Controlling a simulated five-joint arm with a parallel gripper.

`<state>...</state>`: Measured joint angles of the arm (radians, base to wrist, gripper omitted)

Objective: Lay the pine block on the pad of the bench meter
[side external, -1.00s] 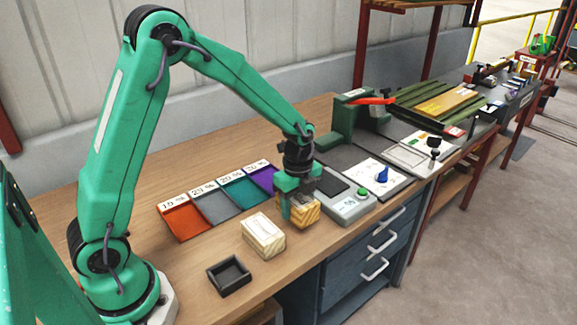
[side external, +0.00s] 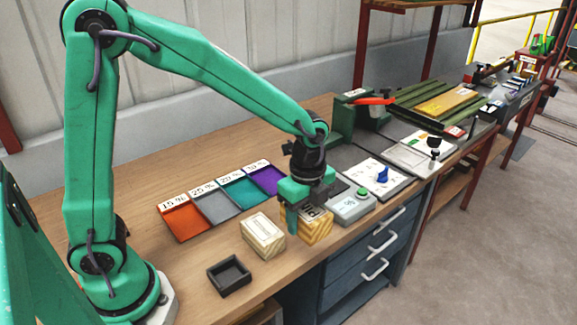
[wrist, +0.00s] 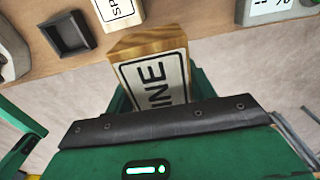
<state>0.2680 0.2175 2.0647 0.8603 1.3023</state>
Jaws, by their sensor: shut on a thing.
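The pine block (side external: 318,231) is pale wood with a white label, and it is between the fingers of my gripper (side external: 306,216). In the wrist view the block (wrist: 150,72) shows its label ending in "INE", gripped by green fingers, with the bench edge and floor behind it. The bench meter (side external: 352,210) is a grey box with a green button, just right of and behind the block. Its dark pad is mostly hidden behind my gripper. Part of the meter with its display shows at the top right of the wrist view (wrist: 272,10).
A second labelled wood block (side external: 263,237) stands close left of the held block. A small black open tray (side external: 229,276) lies left of that. Coloured trays with percent labels (side external: 212,205) line the bench behind. A panel with a blue knob (side external: 382,178) sits beyond the meter.

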